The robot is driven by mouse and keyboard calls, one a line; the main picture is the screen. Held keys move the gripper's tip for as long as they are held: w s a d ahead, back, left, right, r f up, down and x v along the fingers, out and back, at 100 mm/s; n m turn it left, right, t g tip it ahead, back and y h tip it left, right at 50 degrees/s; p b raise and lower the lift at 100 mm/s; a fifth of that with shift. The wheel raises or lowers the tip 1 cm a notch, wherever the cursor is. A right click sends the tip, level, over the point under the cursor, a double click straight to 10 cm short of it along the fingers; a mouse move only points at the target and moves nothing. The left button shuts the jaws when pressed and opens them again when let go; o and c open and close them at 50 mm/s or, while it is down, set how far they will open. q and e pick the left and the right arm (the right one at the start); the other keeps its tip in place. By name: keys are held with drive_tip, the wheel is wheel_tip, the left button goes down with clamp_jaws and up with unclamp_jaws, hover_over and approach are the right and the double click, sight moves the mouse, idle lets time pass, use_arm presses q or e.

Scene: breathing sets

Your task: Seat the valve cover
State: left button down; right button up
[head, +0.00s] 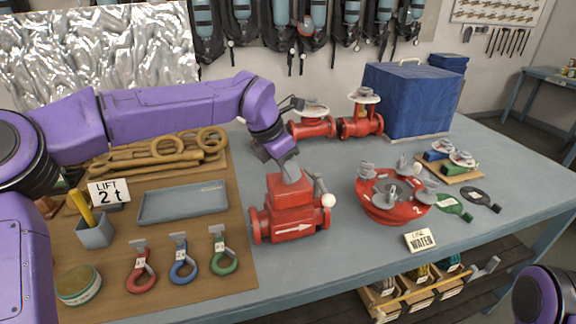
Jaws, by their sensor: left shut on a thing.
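The red valve body (268,226) with a white arrow on its front stands upright on the bench, in the middle of the head view. The valve cover (288,190), a red block, is on top of the body; I cannot tell whether a small gap remains between them. My left gripper (289,172) points down onto the cover from above and is shut on its top; the fingertips are partly hidden by my wrist. A lever with a white knob (328,200) stands at the valve's right side. My right gripper is out of view.
Red valves (312,127) and a blue box (410,98) are behind. A grey tray (183,204) and tagged rings (183,270) lie left. Clear bench lies in front.

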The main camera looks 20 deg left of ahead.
use_arm(q)
drive_tip(key=shift+f+b, duration=0.55)
drive_tip(key=shift+f, duration=0.3)
drive_tip(key=c, duration=0.8)
unclamp_jaws()
drive_tip(key=shift+r, duration=0.1)
drive_tip(key=shift+o, duration=0.2)
drive_tip(key=b+v, duration=0.1)
drive_tip(key=v, duration=0.9)
drive_tip(key=shift+r+b, duration=0.25)
drive_tip(key=shift+b, duration=0.05)
drive_tip(key=shift+s, duration=0.1)
